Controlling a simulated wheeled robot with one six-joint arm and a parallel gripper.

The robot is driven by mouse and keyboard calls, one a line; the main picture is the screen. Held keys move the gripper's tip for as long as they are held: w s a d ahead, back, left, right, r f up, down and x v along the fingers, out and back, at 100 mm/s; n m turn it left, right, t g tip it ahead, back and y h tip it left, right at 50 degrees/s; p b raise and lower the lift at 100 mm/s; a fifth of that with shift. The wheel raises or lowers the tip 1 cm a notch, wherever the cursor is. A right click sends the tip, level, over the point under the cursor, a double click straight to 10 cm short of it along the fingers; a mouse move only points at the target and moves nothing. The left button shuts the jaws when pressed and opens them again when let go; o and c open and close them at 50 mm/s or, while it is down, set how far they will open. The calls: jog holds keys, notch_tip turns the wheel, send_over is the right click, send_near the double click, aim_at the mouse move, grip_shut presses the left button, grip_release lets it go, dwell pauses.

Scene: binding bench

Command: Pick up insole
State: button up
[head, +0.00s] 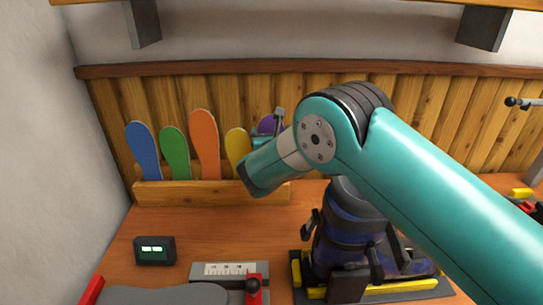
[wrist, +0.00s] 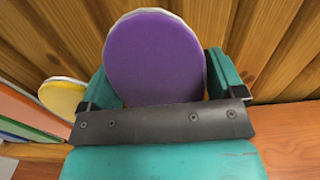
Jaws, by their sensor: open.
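Several coloured insoles stand upright in a wooden rack (head: 210,194) against the back wall: blue (head: 144,150), green (head: 175,152), orange (head: 205,143), yellow (head: 237,150) and purple (head: 270,122). My gripper is at the purple insole, and my wrist hides most of that insole in the head view. In the wrist view the purple insole (wrist: 155,55) stands between the two teal fingers of my gripper (wrist: 163,80). The fingers are apart, with a small gap visible at the right side; contact at the left is unclear. The yellow insole (wrist: 62,95) is left of the fingers.
A dark ski boot (head: 345,240) stands on a black and yellow base at the front middle. A small display box (head: 154,251) sits at the left. A ruled plate (head: 230,269) with a red-handled part lies at the front. Bench left of the display is clear.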

jog(key=c, duration=0.8)
jog(key=shift+r, duration=0.15)
notch_tip(320, 180, up, 20)
jog(key=b, duration=0.2)
jog(key=shift+b, duration=0.35)
